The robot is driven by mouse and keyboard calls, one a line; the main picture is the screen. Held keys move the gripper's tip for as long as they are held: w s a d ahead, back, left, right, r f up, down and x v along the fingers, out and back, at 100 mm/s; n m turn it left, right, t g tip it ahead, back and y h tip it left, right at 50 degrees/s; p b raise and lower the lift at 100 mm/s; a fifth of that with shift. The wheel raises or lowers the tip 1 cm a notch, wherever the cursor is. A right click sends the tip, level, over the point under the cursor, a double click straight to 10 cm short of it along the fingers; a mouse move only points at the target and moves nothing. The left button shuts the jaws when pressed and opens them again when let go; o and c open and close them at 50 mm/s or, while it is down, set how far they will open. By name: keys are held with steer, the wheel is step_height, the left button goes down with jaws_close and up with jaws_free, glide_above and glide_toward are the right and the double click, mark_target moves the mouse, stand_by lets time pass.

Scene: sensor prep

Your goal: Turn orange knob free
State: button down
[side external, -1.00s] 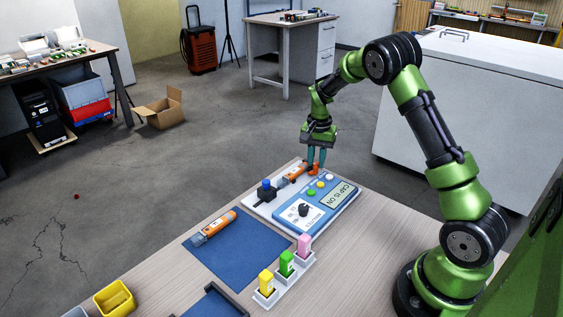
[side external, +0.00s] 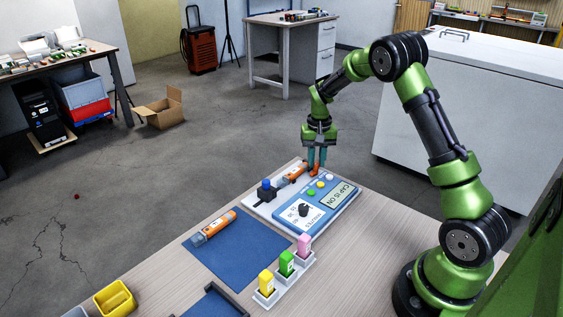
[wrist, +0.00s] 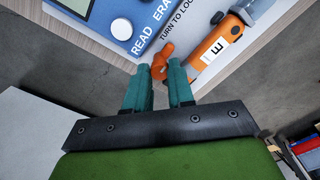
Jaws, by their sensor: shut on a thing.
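The orange knob (side external: 314,172) is at the far end of the white and blue station (side external: 335,200). In the wrist view the knob (wrist: 161,64) shows at the tips of my teal fingers, beside the printed words "TURN TO LOCK". My gripper (side external: 317,163) points down and is shut on the knob, which is partly hidden by the fingers. An orange sensor (wrist: 215,48) with a white label lies in the station next to the knob; it also shows in the side view (side external: 293,174). The station's display (side external: 339,194) reads "CAP IS ON".
Another orange sensor (side external: 214,228) lies on a blue mat (side external: 240,252). Yellow, green and pink blocks (side external: 286,263) stand in a white holder at the front. A black knob (side external: 304,210), several buttons and a blue-topped black part (side external: 265,191) are on the station.

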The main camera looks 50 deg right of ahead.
mark_target(316, 163)
steer(key=c, duration=1)
jaws_free()
step_height(316, 163, up, 17)
steer(key=s+a+r+n+t, duration=0.1)
steer(key=s+a+t, duration=0.1)
steer(key=s+a, duration=0.4)
steer(key=s+a+r+n+t+y, duration=0.1)
steer(key=s+a+n+t, duration=0.1)
steer(key=s+a, duration=0.5)
steer(key=s+a+r+n+t+y, duration=0.1)
steer(key=s+a+t, duration=0.2)
steer(key=s+a, duration=0.4)
steer(key=shift+a+r+n, duration=0.15)
steer(key=shift+a+n, duration=0.05)
steer(key=shift+a, duration=0.45)
steer(key=shift+a+r+n, duration=0.1)
steer(key=shift+a+n, duration=0.1)
steer(key=shift+a, duration=0.45)
